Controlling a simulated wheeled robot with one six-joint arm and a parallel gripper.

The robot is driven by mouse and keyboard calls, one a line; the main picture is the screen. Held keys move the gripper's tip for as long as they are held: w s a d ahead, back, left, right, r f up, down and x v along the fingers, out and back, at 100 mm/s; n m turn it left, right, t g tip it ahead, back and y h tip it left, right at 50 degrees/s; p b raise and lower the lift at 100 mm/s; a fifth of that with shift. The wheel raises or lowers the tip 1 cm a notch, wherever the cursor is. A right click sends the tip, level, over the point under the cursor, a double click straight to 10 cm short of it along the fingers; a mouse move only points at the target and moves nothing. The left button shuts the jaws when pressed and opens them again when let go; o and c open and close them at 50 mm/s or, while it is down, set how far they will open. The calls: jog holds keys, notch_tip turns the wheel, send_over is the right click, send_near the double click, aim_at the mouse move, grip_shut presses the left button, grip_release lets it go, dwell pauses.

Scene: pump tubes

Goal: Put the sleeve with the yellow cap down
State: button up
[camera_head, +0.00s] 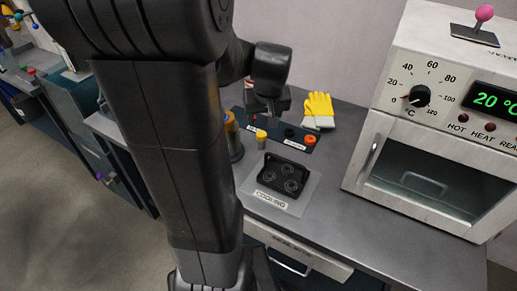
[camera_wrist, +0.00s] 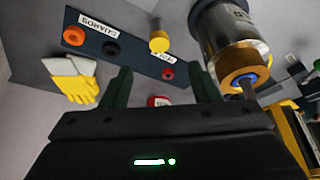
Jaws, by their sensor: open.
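The sleeve with the yellow cap (camera_head: 261,138) stands upright on the dark blue labelled board (camera_head: 279,142), near its front edge. Its yellow cap also shows in the wrist view (camera_wrist: 159,43), with the pale body behind it, beyond the fingertips. My gripper (camera_wrist: 163,85) is open, with its two dark green fingers spread and nothing between them. The sleeve is apart from the fingers. In the head view my gripper hangs above the back of the board and its fingers are mostly hidden.
A metal cylinder with a brass end (camera_wrist: 232,50) stands close beside the sleeve. Orange (camera_head: 310,140) and black (camera_head: 289,133) round pieces sit on the board. Yellow gloves (camera_head: 319,108) lie behind. A black cooling tray (camera_head: 270,178) lies in front; an oven (camera_head: 430,165) stands right.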

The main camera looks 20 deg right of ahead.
aim_at(261, 133)
jog(key=x, duration=0.7)
jog(key=shift+w+f+b, duration=0.15)
jog(key=shift+f+b, duration=0.15)
jog(key=shift+b, duration=0.05)
jog(key=shift+x, duration=3.1)
jog(key=shift+w+d, duration=0.1)
jog(key=shift+d, duration=0.05)
jog(key=shift+r, duration=0.1)
jog(key=c, duration=1.2)
